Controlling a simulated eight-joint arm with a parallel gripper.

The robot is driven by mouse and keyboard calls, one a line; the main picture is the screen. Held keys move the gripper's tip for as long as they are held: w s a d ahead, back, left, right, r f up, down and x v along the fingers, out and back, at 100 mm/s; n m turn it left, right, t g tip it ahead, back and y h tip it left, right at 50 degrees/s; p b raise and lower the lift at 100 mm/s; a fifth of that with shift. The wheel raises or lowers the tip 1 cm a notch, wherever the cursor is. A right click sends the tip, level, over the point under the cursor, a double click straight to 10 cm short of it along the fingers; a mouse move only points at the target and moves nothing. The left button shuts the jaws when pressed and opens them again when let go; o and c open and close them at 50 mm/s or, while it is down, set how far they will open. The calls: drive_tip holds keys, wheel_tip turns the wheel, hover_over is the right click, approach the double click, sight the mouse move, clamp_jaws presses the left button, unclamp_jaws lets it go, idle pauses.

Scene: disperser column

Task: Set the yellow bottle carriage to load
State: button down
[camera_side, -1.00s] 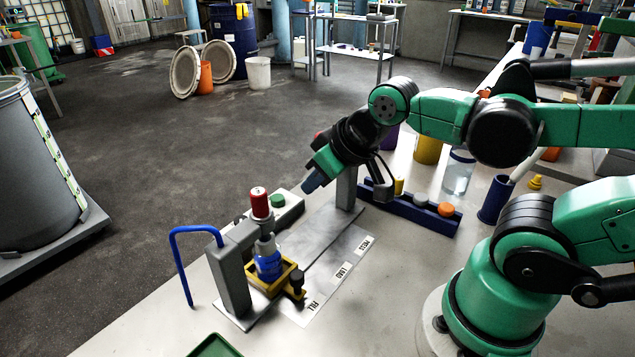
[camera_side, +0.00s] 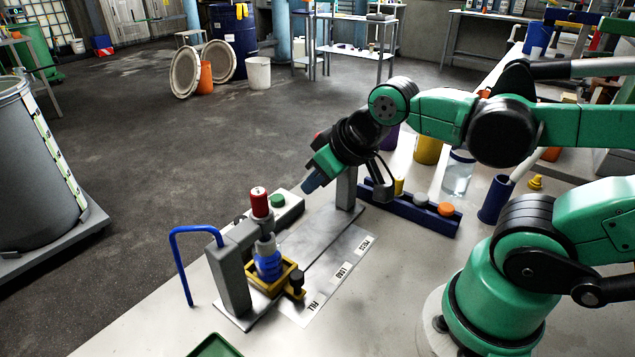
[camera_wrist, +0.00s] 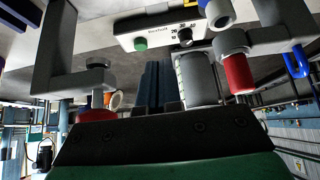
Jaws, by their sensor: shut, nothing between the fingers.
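The yellow bottle carriage (camera_side: 291,268) sits at the FILL end of its metal track (camera_side: 325,243), below the grey fill arm. A bottle with blue contents (camera_side: 268,262) stands upright in it, and a black knob (camera_side: 297,278) rises from its front corner. A label strip (camera_side: 343,272) beside the track reads FILL, LOAD and PRESS; LOAD is the middle mark. My gripper (camera_side: 312,181) is above and behind the track, apart from the carriage, with its blue fingers shut and empty. In the wrist view the blue fingers (camera_wrist: 156,86) lie together.
A grey post (camera_side: 231,275) with a red-capped cylinder (camera_side: 260,203) and a blue hose (camera_side: 178,255) stands at the fill end. A white control box with a green button (camera_side: 277,201) lies behind the track. A blue rack (camera_side: 408,207) with caps stands right of the press post (camera_side: 347,187).

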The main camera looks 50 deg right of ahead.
sight(297, 274)
drive_tip(key=c, duration=1.2)
unclamp_jaws()
drive_tip(key=o, duration=0.4)
drive_tip(key=shift+a+f, duration=0.15)
drive_tip(key=shift+a, duration=0.1)
drive_tip(key=shift+c, duration=0.2)
drive_tip(key=shift+o, duration=1.1)
drive_tip(key=a+f+g, duration=0.1)
drive_tip(key=a+g, duration=0.1)
drive_tip(key=s+a+f+g, duration=0.1)
drive_tip(key=a+f+g, duration=0.2)
drive_tip(key=a+g, duration=0.1)
drive_tip(key=shift+s+a+f, duration=0.15)
drive_tip(key=shift+s+f, duration=0.2)
drive_tip(key=shift+s, duration=0.05)
drive_tip(key=shift+s+a+f+g, duration=0.2)
drive_tip(key=shift+a+f+g, duration=0.2)
drive_tip(key=shift+g, duration=0.2)
drive_tip(key=shift+f, duration=2.75)
clamp_jaws()
